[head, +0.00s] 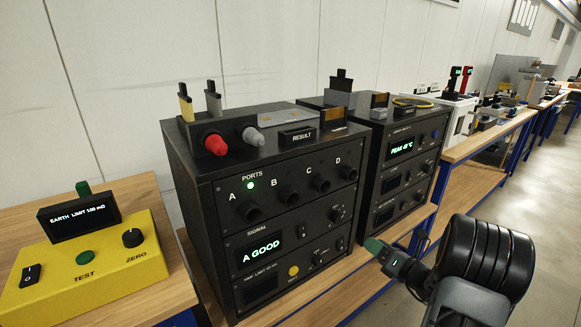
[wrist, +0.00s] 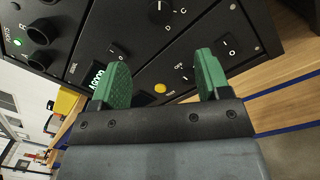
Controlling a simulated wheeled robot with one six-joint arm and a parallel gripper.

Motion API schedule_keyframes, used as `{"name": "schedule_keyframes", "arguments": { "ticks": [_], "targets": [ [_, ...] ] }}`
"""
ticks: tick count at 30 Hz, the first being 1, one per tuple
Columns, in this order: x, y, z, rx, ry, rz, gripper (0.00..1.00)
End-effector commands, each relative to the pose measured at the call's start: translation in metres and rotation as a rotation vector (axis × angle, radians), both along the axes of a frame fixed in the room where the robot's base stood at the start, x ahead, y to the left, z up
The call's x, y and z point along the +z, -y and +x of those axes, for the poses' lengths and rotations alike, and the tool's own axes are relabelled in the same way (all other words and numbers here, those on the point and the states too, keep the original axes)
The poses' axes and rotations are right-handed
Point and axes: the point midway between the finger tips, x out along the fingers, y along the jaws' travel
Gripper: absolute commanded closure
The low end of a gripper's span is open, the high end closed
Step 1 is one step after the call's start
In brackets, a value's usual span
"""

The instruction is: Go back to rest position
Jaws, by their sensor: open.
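My gripper (head: 388,257) is at the lower right of the head view, in front of the black rack instruments, with its green fingers pointing toward them. In the wrist view my gripper (wrist: 162,88) has its two green fingers spread wide with nothing between them. The nearer black instrument (head: 215,199) stands on the bench beyond the fingers. It has ports A to D, a lit green lamp beside A, and a display (head: 261,252) reading "A GOOD". Its front panel (wrist: 140,38) fills the upper part of the wrist view.
A second black instrument (head: 363,184) stands right of the first, its display reading "PEAK 41 °C". A yellow tester (head: 125,262) reading "EARTH LIMIT 100 mΩ" sits at left. A red-knobbed probe holder (head: 215,145) is on the nearer instrument. The floor (head: 556,190) at right is clear.

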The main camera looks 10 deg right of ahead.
Motion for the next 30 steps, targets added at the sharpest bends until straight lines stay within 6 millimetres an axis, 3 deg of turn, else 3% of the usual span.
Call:
{"name": "schedule_keyframes", "arguments": {
  "ticks": [2, 5, 7, 11, 15, 18, 21, 26, 27, 30],
  "targets": [
    [-0.003, 0.0, 0.0, -0.003, 0.01, -0.056, 0.3],
    [-0.026, -0.017, -0.011, 0.092, -0.01, -0.246, 0.3],
    [-0.043, -0.036, -0.029, 0.222, -0.023, -0.419, 0.3],
    [-0.042, -0.083, -0.07, 0.592, 0.058, -0.832, 0.3],
    [-0.021, -0.12, -0.118, 1.061, 0.275, -1.289, 0.3],
    [0.004, -0.132, -0.147, 1.407, 0.498, -1.6, 0.3],
    [0.035, -0.137, -0.164, 1.703, 0.731, -1.867, 0.3],
    [0.087, -0.146, -0.174, 1.982, 1.006, -2.172, 0.3],
    [0.099, -0.15, -0.176, -1.964, -1.023, 2.173, 0.3],
    [0.123, -0.163, -0.179, -1.842, -1.036, 2.108, 0.3]
  ]
}}
